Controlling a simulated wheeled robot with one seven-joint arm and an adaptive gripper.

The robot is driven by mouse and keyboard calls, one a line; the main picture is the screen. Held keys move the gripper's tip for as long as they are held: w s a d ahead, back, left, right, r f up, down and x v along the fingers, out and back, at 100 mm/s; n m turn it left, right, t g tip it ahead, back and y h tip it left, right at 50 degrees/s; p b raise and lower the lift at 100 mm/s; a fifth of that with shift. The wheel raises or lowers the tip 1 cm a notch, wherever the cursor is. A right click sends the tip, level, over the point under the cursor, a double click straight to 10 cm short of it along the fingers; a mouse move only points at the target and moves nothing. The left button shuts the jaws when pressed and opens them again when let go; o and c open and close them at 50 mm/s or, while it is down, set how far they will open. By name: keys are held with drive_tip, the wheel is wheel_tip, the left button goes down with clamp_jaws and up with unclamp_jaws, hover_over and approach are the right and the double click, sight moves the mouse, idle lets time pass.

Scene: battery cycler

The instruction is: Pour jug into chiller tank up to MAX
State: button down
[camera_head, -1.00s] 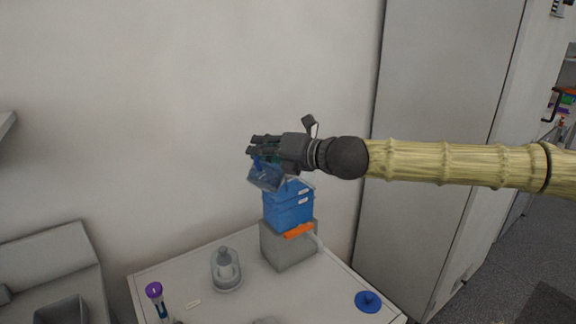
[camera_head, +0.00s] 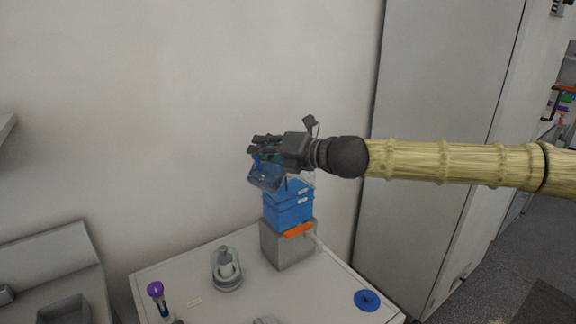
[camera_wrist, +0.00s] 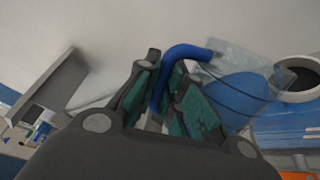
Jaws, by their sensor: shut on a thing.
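My gripper (camera_head: 264,150) is shut on the blue handle of the clear jug (camera_head: 266,178), held high above the table and tilted. In the wrist view the handle (camera_wrist: 180,55) runs between the fingers, and the jug (camera_wrist: 238,95) shows blue liquid inside. The chiller tank (camera_head: 288,205), a blue box on a grey base, stands just below and right of the jug. I cannot make out a stream, the liquid level or the MAX mark.
A blue round cap (camera_head: 367,300) lies on the white table (camera_head: 335,290) at the right. A clear domed vessel (camera_head: 226,268) and a purple-topped tube (camera_head: 156,290) stand at the left. A tall grey cabinet (camera_head: 440,120) is behind my arm.

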idle(0.5)
drive_tip(key=shift+s+a+f+n+b, duration=0.1)
drive_tip(key=shift+s+f+n+b, duration=0.2)
drive_tip(key=shift+b, duration=0.65)
drive_tip(key=n+b, duration=0.1)
drive_tip(key=b, duration=0.1)
drive_tip(key=s+f+n+b, duration=0.1)
drive_tip(key=b, duration=0.2)
drive_tip(key=shift+s+a+t, duration=0.2)
drive_tip(key=shift+a+t, duration=0.2)
drive_tip(key=s+a+f+n+b, duration=0.1)
drive_tip(key=s+f+n+b, duration=0.1)
drive_tip(key=f+b, duration=0.4)
drive_tip(key=s+a+f+n+t+b, duration=0.1)
drive_tip(key=f+n+b, duration=0.4)
drive_tip(key=b, duration=0.8)
drive_tip(key=shift+s+a+f+t+y, duration=0.3)
drive_tip(key=shift+s+a+f, duration=0.2)
drive_tip(key=shift+s+f, duration=0.55)
drive_tip(key=shift+s+r, duration=0.15)
drive_tip(key=shift+r, duration=0.1)
